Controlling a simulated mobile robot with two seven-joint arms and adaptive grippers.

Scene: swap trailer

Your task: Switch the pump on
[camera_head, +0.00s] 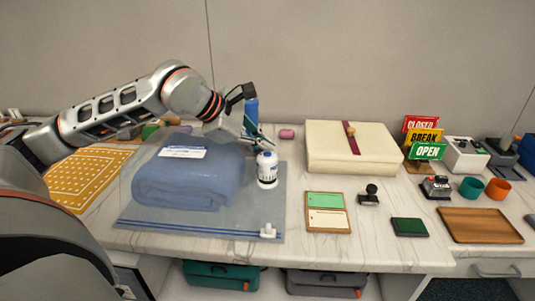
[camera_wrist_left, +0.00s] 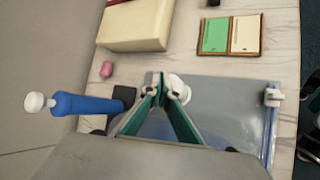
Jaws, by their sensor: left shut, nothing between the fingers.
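The pump (camera_head: 267,171), a small white cylinder with dark markings, stands upright on a clear bag (camera_head: 225,222) at the right side of a folded blue blanket (camera_head: 180,185). My left gripper (camera_head: 260,141) is shut and empty, its green fingers pointing down at the top of the pump. In the left wrist view, the closed fingertips (camera_wrist_left: 160,84) lie right beside the round white pump (camera_wrist_left: 179,87), partly covering it. I cannot tell whether they touch. My right gripper is not in view.
A white slider (camera_head: 268,231) sits on the bag's front edge. To the right are a cream box (camera_head: 350,143), a green and white board (camera_head: 326,212), a stamp (camera_head: 369,195) and a wooden tray (camera_head: 480,226). Bare marble lies between them.

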